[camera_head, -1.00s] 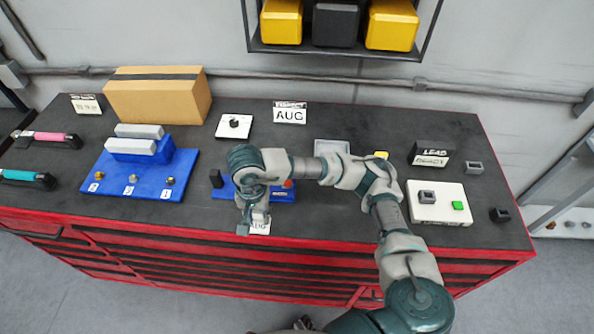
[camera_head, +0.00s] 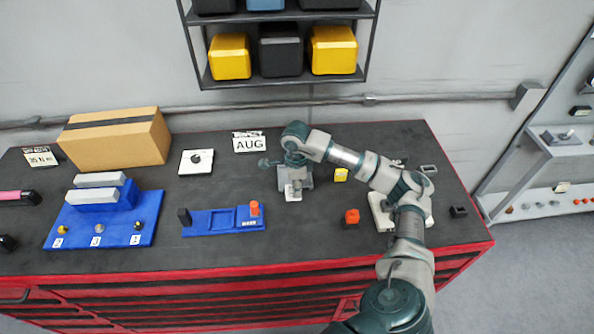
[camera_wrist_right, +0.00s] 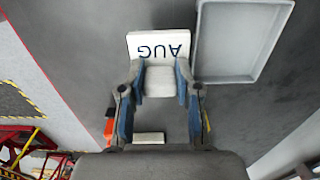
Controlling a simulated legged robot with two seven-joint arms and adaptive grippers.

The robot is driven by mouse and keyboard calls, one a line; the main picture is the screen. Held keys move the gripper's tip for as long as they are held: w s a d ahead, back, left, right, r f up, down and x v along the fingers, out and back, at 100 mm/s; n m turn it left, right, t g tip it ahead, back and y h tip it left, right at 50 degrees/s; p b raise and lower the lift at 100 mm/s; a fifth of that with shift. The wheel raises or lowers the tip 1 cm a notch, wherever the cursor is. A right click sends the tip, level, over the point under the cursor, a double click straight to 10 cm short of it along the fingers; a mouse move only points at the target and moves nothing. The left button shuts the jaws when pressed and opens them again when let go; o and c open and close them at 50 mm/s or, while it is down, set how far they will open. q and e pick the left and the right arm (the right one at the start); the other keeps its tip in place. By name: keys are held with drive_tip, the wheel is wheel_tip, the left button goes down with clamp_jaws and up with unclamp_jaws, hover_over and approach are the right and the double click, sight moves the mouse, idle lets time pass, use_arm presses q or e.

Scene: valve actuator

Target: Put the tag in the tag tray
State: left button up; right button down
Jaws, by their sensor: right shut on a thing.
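The tag (camera_wrist_right: 158,46) is a white plate with the letters AUG, held between the fingers of my right gripper (camera_wrist_right: 160,85). In the head view my right gripper (camera_head: 292,182) is shut on the tag (camera_head: 292,193), over the middle of the bench top. The tag tray (camera_wrist_right: 240,42) is a shallow grey tray with a raised rim, to the right of the tag in the wrist view. In the head view the tray (camera_head: 306,181) is mostly hidden by my gripper and wrist. The tag is beside the tray, not inside its rim in the wrist view. My left gripper is out of view.
A blue fixture (camera_head: 213,230) with an orange knob stands left of my gripper. A yellow block (camera_head: 341,175) and an orange-topped piece (camera_head: 351,216) are to the right. A cardboard box (camera_head: 115,140) is at the back left.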

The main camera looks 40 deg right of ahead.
drive_tip(key=w+d, duration=0.2)
drive_tip(key=w+d+p, duration=0.1)
drive_tip(key=w+d, duration=0.1)
drive_tip(key=w, duration=0.1)
drive_tip(key=w+d+f, duration=0.1)
drive_tip(key=w+d, duration=0.1)
drive_tip(key=shift+w+d+p, duration=0.2)
drive_tip(key=shift+d+p, duration=0.05)
drive_tip(key=shift+p, duration=0.15)
drive_tip(key=shift+w+d, duration=0.15)
drive_tip(key=shift+d, duration=0.15)
wheel_tip(320, 180, down, 3)
drive_tip(key=shift+a+r+p, duration=0.1)
drive_tip(key=shift+p, duration=0.5)
drive_tip(key=shift+f, duration=0.3)
drive_tip(key=shift+a, duration=0.15)
drive_tip(key=shift+f, duration=0.1)
drive_tip(key=c, duration=0.8)
unclamp_jaws()
